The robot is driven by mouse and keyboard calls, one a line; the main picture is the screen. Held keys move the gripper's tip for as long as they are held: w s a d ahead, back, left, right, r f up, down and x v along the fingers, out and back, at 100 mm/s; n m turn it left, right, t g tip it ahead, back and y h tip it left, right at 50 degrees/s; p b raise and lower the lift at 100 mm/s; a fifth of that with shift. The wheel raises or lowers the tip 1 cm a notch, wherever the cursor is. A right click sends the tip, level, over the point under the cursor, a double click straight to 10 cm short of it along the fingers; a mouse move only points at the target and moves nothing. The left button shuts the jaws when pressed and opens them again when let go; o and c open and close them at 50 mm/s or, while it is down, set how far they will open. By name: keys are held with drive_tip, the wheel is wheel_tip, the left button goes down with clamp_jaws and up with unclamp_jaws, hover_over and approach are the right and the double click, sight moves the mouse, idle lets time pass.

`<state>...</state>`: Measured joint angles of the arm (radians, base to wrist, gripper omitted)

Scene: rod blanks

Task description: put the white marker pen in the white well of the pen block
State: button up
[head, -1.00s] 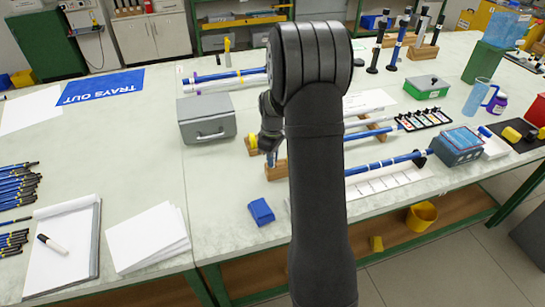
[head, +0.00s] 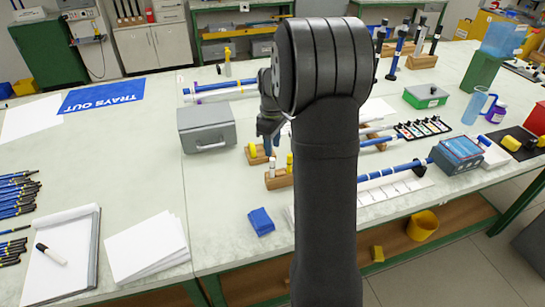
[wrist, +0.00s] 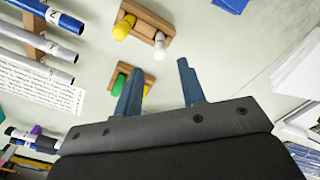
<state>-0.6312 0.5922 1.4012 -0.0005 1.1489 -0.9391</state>
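A white marker pen with a dark cap (head: 50,254) lies on the notepad at the lower left of the head view. Two small wooden blocks stand near the bench middle. The front block (head: 278,180) holds a white upright piece (head: 271,167) and a yellow one (head: 290,162); it also shows in the wrist view (wrist: 153,17). The other block (wrist: 138,75) shows green and yellow pieces, partly behind a finger. I cannot tell which block has the white well. My gripper (wrist: 158,70) is open and empty, fingers apart, above the bench near these blocks.
A grey box (head: 207,128) stands left of the blocks. A blue cloth-like piece (head: 261,221) lies in front. Blue and grey rods rest to the right, partly behind my arm. Loose paper (head: 146,246) lies beside the notepad (head: 75,275).

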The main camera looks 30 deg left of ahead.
sight(272, 158)
drive_tip(key=shift+r, duration=1.2)
drive_tip(key=shift+f, duration=4.3)
